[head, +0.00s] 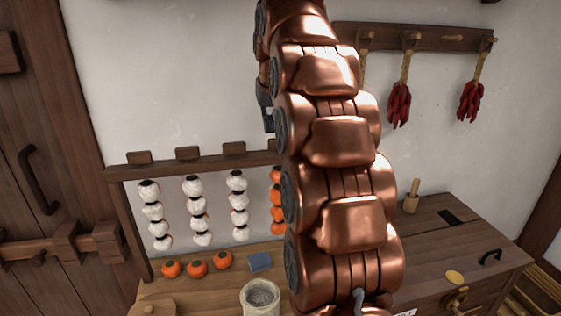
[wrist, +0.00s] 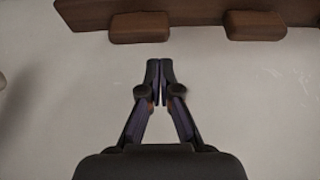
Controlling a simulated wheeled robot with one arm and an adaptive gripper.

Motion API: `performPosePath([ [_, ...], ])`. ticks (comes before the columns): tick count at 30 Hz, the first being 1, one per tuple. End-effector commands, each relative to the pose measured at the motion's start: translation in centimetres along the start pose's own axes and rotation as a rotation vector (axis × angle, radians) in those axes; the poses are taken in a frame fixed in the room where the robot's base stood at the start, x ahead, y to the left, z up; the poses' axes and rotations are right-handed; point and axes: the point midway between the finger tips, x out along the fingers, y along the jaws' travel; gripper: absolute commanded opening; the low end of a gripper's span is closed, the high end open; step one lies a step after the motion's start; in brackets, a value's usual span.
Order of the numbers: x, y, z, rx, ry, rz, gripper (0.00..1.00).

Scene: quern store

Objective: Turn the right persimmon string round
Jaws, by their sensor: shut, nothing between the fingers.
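A wooden frame (head: 129,221) holds hanging persimmon strings on the left in the head view. Three strings show whitish fruit: the left string (head: 154,213), the second string (head: 197,210) and the third string (head: 238,205). The right string (head: 276,200) shows orange fruit and is partly hidden behind my copper arm. My gripper (wrist: 159,62) is shut and empty in the wrist view, with pale wall behind it and no persimmon between its fingers. In the head view only a dark part of it shows beside the arm, above the frame's top bar.
Wooden blocks (wrist: 139,27) line the bar above my gripper. On the bench stand several loose persimmons (head: 197,269), a blue block (head: 259,261) and a stone pot (head: 260,297). Red chilli bunches (head: 399,104) hang from a peg rail (head: 425,37). A chest (head: 455,240) stands right.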

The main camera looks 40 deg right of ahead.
Motion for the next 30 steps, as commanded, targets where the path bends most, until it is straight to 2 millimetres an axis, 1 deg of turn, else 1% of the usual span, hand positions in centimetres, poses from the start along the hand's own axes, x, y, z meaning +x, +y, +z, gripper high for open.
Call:
performPosePath([
  [10,0.1,0.0,0.1,0.000,0.000,0.000,0.00],
  [30,2.5,0.0,1.1,0.000,0.000,0.000,0.00],
])
